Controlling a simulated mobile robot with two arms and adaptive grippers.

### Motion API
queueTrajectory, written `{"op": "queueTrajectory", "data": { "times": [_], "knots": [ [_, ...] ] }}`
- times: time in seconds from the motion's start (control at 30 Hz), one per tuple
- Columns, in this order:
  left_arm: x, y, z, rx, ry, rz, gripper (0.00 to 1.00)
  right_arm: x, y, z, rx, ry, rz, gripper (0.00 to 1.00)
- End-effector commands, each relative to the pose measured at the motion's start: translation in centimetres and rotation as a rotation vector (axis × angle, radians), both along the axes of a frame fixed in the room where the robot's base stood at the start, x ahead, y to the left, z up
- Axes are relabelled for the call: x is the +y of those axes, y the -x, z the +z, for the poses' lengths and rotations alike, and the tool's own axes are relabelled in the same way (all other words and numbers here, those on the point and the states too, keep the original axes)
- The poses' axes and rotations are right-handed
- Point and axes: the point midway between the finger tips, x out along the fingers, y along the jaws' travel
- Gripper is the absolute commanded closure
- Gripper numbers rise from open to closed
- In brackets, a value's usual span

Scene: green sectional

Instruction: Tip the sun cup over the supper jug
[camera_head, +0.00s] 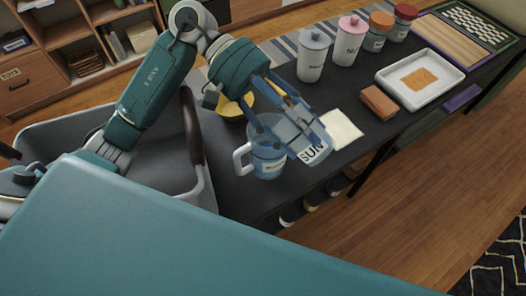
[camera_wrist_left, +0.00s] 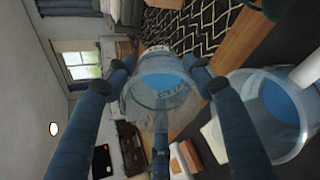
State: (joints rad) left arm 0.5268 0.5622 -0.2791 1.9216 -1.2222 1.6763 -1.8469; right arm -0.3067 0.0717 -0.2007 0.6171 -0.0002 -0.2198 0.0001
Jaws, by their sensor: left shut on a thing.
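The clear sun cup (camera_head: 312,150), with a "SUN" label, is held by my left gripper (camera_head: 298,124). It is tilted, close to the supper jug (camera_head: 268,158) and on its right side in the head view. The jug is clear with a white handle and a label too small to read, and stands upright on the dark table. In the left wrist view the cup (camera_wrist_left: 158,105) sits between the fingers with blue contents inside, and the jug (camera_wrist_left: 290,140) at right also holds blue. I cannot tell whether anything is pouring. My right gripper is out of view.
A yellow bowl (camera_head: 233,108) is partly hidden behind my left gripper. A pale cloth (camera_head: 344,131) lies right of the cup. Several lidded canisters (camera_head: 312,62) stand at the back. A brown block (camera_head: 379,101) and white tray (camera_head: 440,89) are further right. A grey basin (camera_head: 62,128) is at left.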

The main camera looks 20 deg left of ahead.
Motion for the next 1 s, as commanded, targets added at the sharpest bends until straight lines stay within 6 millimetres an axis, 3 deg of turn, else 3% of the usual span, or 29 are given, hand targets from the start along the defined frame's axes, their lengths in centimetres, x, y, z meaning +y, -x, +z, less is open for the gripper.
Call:
{"op": "queueTrajectory", "data": {
  "times": [0.5, 1.0],
  "knots": [
    [0.1, 0.0, 1.3, 0.020, 0.075, 0.001, 0.76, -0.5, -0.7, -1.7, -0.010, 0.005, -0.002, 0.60],
    [0.2, -0.1, 1.0, 0.025, 0.093, 0.002, 0.76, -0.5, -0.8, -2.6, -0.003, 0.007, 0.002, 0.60]
  ]
}}
